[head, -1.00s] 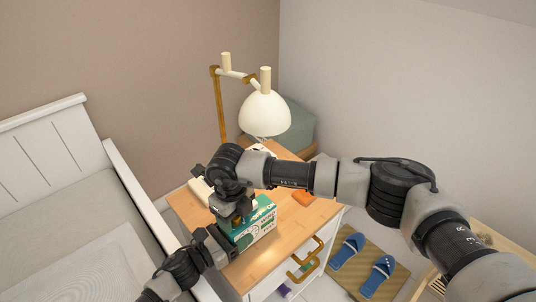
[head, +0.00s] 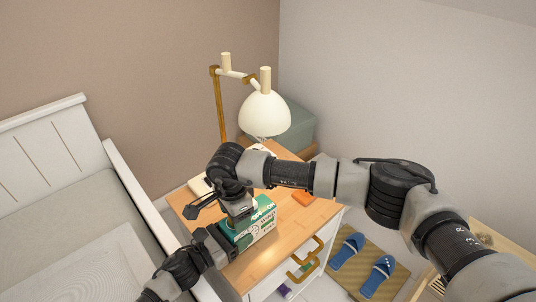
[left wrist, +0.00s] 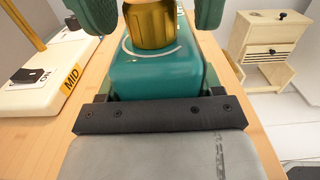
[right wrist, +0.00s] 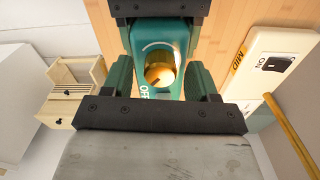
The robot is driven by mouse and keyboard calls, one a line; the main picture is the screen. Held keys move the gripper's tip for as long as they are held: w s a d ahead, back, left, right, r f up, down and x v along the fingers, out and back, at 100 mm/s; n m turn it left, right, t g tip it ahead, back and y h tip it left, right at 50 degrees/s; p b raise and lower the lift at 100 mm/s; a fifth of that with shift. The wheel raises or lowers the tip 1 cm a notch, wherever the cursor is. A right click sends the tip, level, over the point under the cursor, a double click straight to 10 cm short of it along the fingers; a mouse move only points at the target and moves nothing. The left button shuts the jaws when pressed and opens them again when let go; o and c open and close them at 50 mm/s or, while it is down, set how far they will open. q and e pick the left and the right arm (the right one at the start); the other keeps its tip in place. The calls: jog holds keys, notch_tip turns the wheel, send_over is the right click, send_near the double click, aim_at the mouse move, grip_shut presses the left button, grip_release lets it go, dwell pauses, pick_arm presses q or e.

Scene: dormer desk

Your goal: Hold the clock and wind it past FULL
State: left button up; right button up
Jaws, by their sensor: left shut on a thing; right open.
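The teal clock (head: 256,225) stands on the wooden top of the nightstand, its printed side facing front-right in the head view. My left gripper (head: 229,236) is shut on the clock's body from the front-left. In the left wrist view, the teal body (left wrist: 155,75) sits between its fingers, with a brass knob (left wrist: 150,25) on top. My right gripper (right wrist: 161,82) points down over the clock. It is open, with its ridged green fingers on either side of the knob. "OFF" is printed beside the knob in the right wrist view. I cannot see a FULL mark.
A lamp (head: 264,113) stands behind the clock; its base (left wrist: 45,90) carries a switch and a "MID" label. An orange item (head: 304,198) lies right of the clock on the nightstand (head: 285,235). The bed (head: 75,185) is at left. Blue slippers (head: 347,251) lie on a floor mat.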

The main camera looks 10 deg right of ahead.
jog(key=n, duration=0.8)
jog(key=shift+a+n, duration=0.1)
jog(key=shift+n, duration=0.3)
notch_tip(320, 180, up, 12)
jog(key=s+a+f+m+g+y, duration=0.1)
jog(key=s+a+m+g+y, duration=0.4)
jog(key=m, duration=0.6)
jog(key=s+a+f+m+g+y, duration=0.25)
jog(key=m+y, duration=0.35)
jog(key=m, duration=0.5)
jog(key=w+d+r+m+t+y, duration=0.4)
jog(key=w+d+m+t+y, duration=0.4)
jog(key=d, duration=0.8)
jog(key=shift+w+d+m+t+y, duration=0.15)
jog(key=shift+w+m+t+y, duration=0.25)
jog(key=shift+w+m+t, duration=1.95)
